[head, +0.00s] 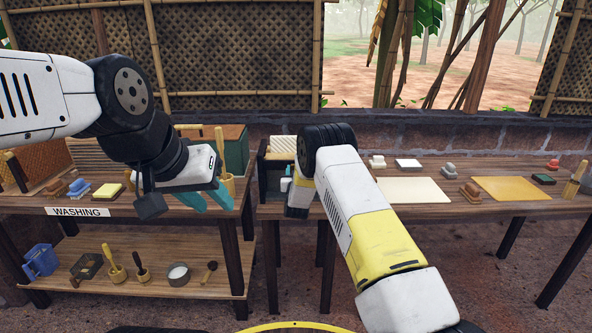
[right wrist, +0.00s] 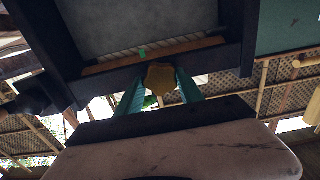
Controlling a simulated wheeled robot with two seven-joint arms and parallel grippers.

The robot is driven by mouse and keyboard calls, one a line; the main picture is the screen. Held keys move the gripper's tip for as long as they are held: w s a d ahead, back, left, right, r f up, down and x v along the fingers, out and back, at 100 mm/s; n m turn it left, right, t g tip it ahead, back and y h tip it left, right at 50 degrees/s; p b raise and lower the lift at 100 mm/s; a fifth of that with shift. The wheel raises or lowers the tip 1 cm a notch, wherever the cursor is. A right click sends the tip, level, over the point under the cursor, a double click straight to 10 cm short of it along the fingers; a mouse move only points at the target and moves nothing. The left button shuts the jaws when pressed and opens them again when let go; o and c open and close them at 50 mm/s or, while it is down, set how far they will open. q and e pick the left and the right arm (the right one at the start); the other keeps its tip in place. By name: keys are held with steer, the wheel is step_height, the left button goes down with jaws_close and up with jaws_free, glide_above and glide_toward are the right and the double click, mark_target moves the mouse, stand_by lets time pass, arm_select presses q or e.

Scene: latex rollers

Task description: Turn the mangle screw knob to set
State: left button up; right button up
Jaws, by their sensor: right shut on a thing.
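The mangle (head: 263,172) stands at the left end of the right table, a dark frame partly hidden behind my right arm. In the right wrist view its dark frame (right wrist: 225,55) fills the top, with a small green mark (right wrist: 142,53) on it. Just below that mark is the yellow-brown screw knob (right wrist: 160,78). My right gripper (right wrist: 158,88) is shut on the knob, one teal finger on each side. In the head view the right fingertips are mostly hidden. My left gripper (head: 207,199) is open and empty, at the front right of the washing table.
The washing table (head: 120,208) holds a yellow block (head: 108,191) and brushes, with tools on its lower shelf (head: 205,281). On the right table lie a cream sheet (head: 413,190) and an orange-yellow sheet (head: 511,188). A gap separates the tables.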

steer(key=shift+a+f, duration=0.1)
steer(key=shift+f, duration=0.05)
steer(key=o, duration=1.4)
steer(key=shift+c, duration=0.2)
steer(key=shift+s, duration=0.1)
steer(key=s, duration=0.7)
steer(key=shift+s, duration=0.35)
